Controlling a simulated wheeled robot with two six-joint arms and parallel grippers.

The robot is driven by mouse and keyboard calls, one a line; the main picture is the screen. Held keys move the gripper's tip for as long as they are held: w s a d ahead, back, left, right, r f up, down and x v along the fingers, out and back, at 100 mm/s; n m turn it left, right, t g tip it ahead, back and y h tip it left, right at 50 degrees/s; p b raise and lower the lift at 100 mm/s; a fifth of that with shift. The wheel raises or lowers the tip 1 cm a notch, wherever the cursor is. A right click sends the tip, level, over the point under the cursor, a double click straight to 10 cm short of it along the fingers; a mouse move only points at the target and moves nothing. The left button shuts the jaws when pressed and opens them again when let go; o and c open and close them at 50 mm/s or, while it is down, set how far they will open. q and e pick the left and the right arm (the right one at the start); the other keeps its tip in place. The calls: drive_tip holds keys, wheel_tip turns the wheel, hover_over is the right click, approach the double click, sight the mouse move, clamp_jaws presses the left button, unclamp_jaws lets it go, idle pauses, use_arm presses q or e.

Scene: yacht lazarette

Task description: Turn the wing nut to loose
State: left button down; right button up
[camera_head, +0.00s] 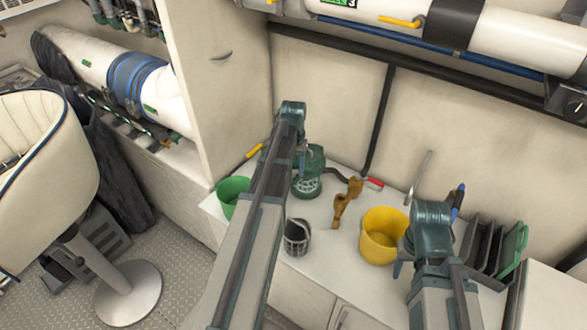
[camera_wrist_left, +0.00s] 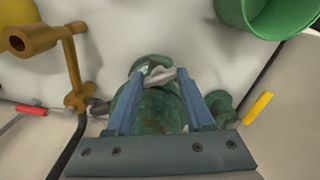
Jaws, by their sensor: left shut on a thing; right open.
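The wing nut (camera_wrist_left: 158,75) is a small pale metal piece on top of a green strainer body (camera_wrist_left: 160,108). In the left wrist view my left gripper (camera_wrist_left: 161,80) has its two blue fingers on either side of it, shut on it. In the head view the green strainer (camera_head: 309,172) stands on the white counter by the wall; my left arm covers part of it and hides the wing nut. My right gripper (camera_head: 430,225) is over the counter's right part, beside a yellow bucket, open and away from the strainer.
A green bucket (camera_head: 231,190), a dark mesh basket (camera_head: 297,237), a yellow bucket (camera_head: 381,240) and a bronze valve fitting (camera_head: 346,200) stand around on the counter. A red-handled valve (camera_head: 375,183) is right of the strainer. Dark racks (camera_head: 484,247) stand at the right.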

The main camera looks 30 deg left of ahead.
use_arm(q)
drive_tip(key=shift+n, duration=0.4)
drive_tip(key=shift+c, duration=1.4)
unclamp_jaws()
drive_tip(key=shift+r, duration=0.1)
wheel_tip(320, 180, up, 14)
drive_tip(key=p, duration=1.4)
drive_tip(key=shift+f, duration=0.25)
